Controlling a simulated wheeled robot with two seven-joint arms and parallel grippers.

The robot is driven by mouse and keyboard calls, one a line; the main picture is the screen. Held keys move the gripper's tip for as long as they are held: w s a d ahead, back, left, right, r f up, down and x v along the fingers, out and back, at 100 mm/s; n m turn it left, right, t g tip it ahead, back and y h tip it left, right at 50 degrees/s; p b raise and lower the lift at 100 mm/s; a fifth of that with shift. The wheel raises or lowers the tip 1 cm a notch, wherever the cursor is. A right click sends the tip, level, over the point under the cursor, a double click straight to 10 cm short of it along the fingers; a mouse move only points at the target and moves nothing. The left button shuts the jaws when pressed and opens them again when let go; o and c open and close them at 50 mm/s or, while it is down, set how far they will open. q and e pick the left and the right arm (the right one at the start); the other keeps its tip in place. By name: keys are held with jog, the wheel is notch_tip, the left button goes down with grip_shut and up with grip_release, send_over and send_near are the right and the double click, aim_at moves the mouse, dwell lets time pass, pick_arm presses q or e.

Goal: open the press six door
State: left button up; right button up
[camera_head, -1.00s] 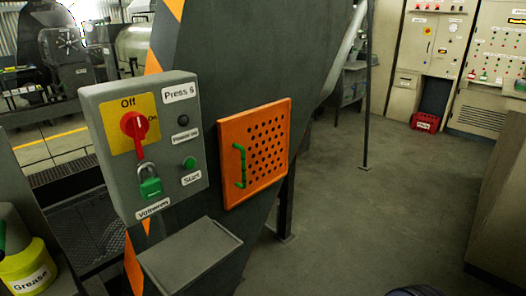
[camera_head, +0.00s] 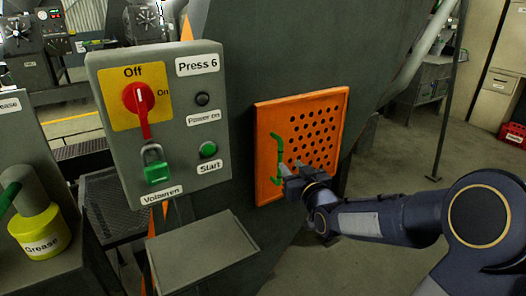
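The press six door (camera_head: 325,115) is an orange perforated panel on the dark grey press body. It looks shut, lying against the body. Its green handle (camera_head: 279,150) stands upright near the left edge. My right gripper (camera_head: 287,173) comes in from the right, with its fingers at the lower part of the handle. The fingers hide part of the handle and the door's lower middle. I cannot tell whether they touch the handle or are closed around it. My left gripper is not in view.
The grey Press 6 control box (camera_head: 168,125) with a red switch (camera_head: 139,98) and green padlock (camera_head: 157,172) stands left of the door. A grey ledge (camera_head: 203,248) juts out below it. A yellow grease pot (camera_head: 40,228) is at lower left. A thin post (camera_head: 446,110) stands at right.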

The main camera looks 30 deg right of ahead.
aim_at(281, 154)
jog(key=shift+w+r+t, duration=0.2)
jog(key=shift+w+t, duration=0.1)
jog(key=shift+w, duration=0.6)
jog(key=w, duration=0.2)
jog(key=w+p, duration=0.1)
jog(key=w, duration=0.1)
jog(key=w+p, duration=0.1)
jog(key=w, duration=0.1)
jog(key=shift+w+d, duration=0.3)
jog(key=shift+d, duration=0.05)
grip_shut()
